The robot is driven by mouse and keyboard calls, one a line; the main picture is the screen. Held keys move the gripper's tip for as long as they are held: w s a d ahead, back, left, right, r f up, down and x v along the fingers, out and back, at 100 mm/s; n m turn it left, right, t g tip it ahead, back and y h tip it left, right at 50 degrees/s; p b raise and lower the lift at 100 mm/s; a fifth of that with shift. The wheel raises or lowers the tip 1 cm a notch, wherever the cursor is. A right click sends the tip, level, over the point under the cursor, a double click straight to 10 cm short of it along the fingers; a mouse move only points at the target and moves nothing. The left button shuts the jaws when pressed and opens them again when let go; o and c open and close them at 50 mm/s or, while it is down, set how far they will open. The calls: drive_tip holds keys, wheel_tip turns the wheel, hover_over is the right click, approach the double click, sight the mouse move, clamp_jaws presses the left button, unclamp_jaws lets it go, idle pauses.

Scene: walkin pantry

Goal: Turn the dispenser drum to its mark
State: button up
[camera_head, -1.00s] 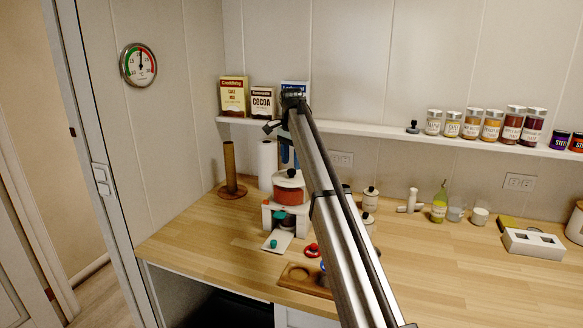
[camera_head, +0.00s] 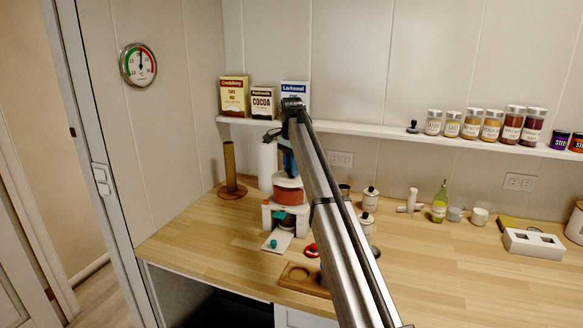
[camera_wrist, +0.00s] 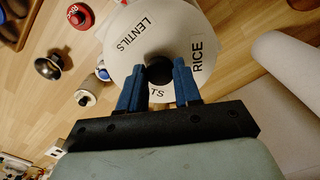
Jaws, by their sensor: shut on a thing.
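The dispenser drum (camera_head: 288,190) has an orange-red body and sits on a white stand (camera_head: 267,218) at the left of the counter. In the wrist view its round white top (camera_wrist: 150,27) carries the words LENTILS and RICE, and a third word ending in TS is partly covered. A dark knob (camera_wrist: 159,73) stands at its centre. My gripper (camera_wrist: 158,68) has its two blue fingers closed on either side of this knob. In the head view the gripper (camera_head: 288,163) is above the drum, partly behind my arm. I cannot make out the mark.
A paper roll (camera_head: 267,165) and a brown upright holder (camera_head: 230,170) stand close behind and left. A teal-knobbed white piece (camera_head: 273,243), a red-topped item (camera_head: 311,251) and a wooden tray (camera_head: 298,279) lie in front. Canisters (camera_head: 370,199) stand to the right.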

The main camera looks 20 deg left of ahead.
clamp_jaws()
drive_tip(key=shift+m, duration=0.3)
drive_tip(key=m, duration=0.4)
drive_tip(key=shift+m, duration=0.4)
drive_tip(key=m, duration=1)
drive_tip(key=shift+m, duration=0.4)
drive_tip(key=m, duration=0.5)
drive_tip(key=shift+m, duration=0.4)
drive_tip(key=shift+d, duration=0.1)
